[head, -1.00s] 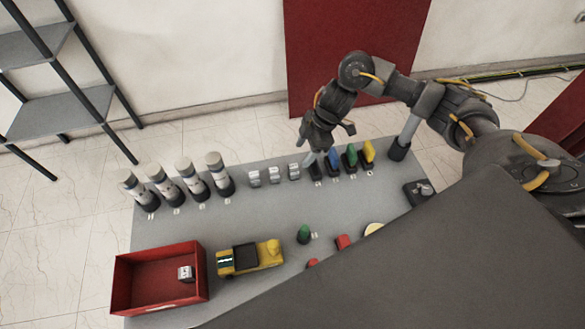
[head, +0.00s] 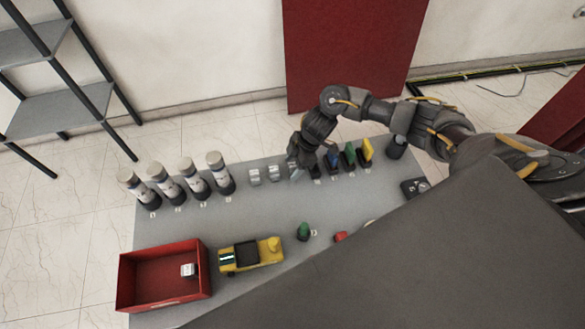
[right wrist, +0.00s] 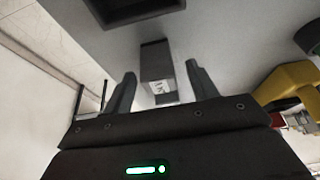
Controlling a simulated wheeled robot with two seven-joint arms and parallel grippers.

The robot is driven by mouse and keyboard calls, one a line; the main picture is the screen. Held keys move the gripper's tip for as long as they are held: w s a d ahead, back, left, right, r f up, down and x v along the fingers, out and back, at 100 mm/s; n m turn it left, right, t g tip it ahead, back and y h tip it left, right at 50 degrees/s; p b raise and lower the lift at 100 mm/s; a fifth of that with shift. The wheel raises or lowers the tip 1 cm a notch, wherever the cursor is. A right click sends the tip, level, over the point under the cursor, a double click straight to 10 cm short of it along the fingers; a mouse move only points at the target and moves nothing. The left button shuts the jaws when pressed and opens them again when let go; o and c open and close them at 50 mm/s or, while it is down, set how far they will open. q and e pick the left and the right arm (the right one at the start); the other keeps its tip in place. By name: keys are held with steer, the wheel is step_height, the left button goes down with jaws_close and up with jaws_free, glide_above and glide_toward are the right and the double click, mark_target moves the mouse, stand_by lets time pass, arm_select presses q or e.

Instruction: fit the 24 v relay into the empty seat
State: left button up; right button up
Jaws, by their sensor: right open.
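Two small grey-white modules (head: 264,174) stand in a row at the back of the grey table; the gripper hides most of a third at the row's right end. My right gripper (head: 297,168) is over that third one. In the right wrist view my open right gripper (right wrist: 156,82) has its fingers either side of this grey block (right wrist: 157,62), with gaps visible. Its label is too small to read. A dark, hollow seat (right wrist: 135,8) lies just beyond it. Blue (head: 333,161), green (head: 350,155) and yellow (head: 366,149) relays stand to the right. My left gripper is not seen.
Several grey-and-black cylinders (head: 220,172) stand left of the modules. A yellow device (head: 252,256) and green button (head: 303,231) are on the table. Bare tabletop separates these from the back row.

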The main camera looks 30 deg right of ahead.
steer(key=c, duration=1.1)
steer(key=shift+r, duration=0.1)
steer(key=shift+w+r, duration=0.1)
steer(key=shift+r, duration=0.45)
steer(key=s+a+r, duration=0.3)
steer(key=r, duration=0.1)
steer(key=s+a+r, duration=0.3)
steer(key=a+r, duration=0.1)
steer(key=s+a+r, duration=0.3)
steer(key=shift+s+a+r, duration=0.15)
steer(key=shift+s+r, duration=0.2)
steer(key=shift+r, duration=0.05)
